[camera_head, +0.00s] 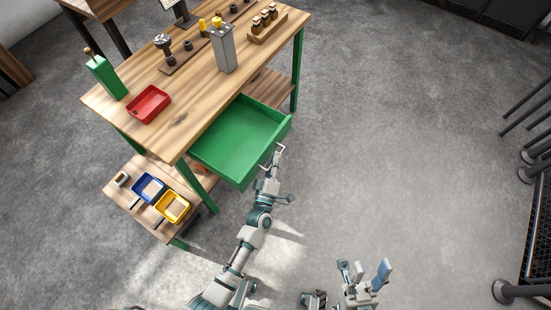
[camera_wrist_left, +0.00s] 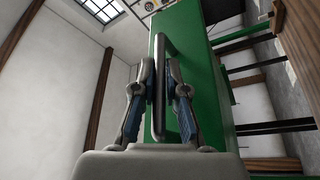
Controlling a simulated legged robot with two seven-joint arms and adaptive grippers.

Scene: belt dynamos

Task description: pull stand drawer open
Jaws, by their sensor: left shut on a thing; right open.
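The green stand drawer (camera_head: 240,138) is pulled out from under the wooden top of the stand (camera_head: 185,118), and its inside looks empty. My left gripper (camera_head: 276,156) is at the drawer's front. In the left wrist view my left gripper (camera_wrist_left: 160,95) is shut on the grey bar handle (camera_wrist_left: 159,120), with a finger on each side of it. The green drawer front (camera_wrist_left: 190,50) shows behind the handle. My right gripper (camera_head: 365,273) is open and empty, low in the head view, apart from the stand.
On the stand top are a red tray (camera_head: 149,104), a green bottle-like container (camera_head: 107,77), a grey container (camera_head: 223,50) and a wooden block with jars (camera_head: 266,24). A lower shelf holds a blue bin (camera_head: 148,188) and a yellow bin (camera_head: 172,206).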

